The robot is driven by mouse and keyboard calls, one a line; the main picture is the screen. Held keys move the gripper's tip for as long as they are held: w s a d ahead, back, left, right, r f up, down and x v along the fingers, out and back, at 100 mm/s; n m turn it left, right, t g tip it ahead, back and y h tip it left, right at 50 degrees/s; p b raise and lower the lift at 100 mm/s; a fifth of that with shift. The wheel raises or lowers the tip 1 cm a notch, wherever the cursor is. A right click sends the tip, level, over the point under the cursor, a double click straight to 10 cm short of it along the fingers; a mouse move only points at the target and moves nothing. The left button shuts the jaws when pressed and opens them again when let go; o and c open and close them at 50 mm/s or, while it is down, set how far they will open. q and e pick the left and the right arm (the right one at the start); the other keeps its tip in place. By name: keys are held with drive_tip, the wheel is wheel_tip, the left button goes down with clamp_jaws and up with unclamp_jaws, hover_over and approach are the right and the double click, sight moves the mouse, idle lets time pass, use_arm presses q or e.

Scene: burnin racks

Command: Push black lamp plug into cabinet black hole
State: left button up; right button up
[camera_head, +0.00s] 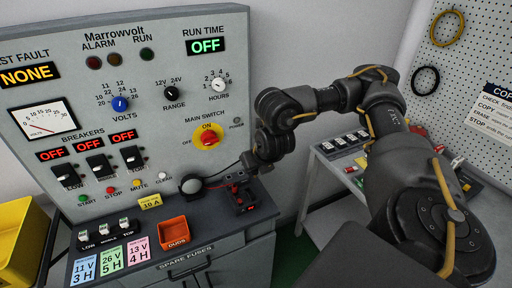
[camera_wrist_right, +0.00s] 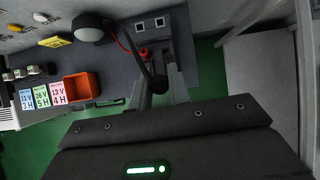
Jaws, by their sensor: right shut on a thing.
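My right gripper (camera_wrist_right: 160,88) is shut on the black lamp plug (camera_wrist_right: 158,84), which shows between its two fingers in the right wrist view. A black cable runs up from the plug there. In the head view my right gripper (camera_head: 250,164) is low in front of the cabinet face, beside the lamp; the plug is hard to make out there. The domed lamp (camera_head: 192,184) sits on the ledge, and also shows in the right wrist view (camera_wrist_right: 89,27). A small dark round spot (camera_head: 237,121) is on the cabinet (camera_head: 155,170); I cannot tell whether it is the hole. My left gripper is not in view.
A dark box with red posts (camera_head: 242,200) stands on the ledge below my right gripper. An orange bin (camera_head: 173,231) lies left of it. The red main switch (camera_head: 207,137) is above left. A side table (camera_head: 318,176) stands right.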

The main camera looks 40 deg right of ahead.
drive_tip(key=w+d+f+n+y+b, duration=0.2)
drive_tip(key=w+f+n+y+b, duration=0.2)
drive_tip(key=b, duration=0.7)
drive_tip(key=shift+w+d+f+n+y+b, duration=0.4)
drive_tip(key=shift+w+f+n, duration=1)
drive_tip(key=shift+f+n, duration=1.1)
drive_tip(key=shift+f, duration=0.1)
drive_tip(key=shift+f+b, duration=1.65)
drive_tip(key=shift+f, duration=0.1)
drive_tip(key=shift+f+b, duration=0.45)
drive_tip(key=shift+f, duration=0.35)
drive_tip(key=shift+r, duration=0.15)
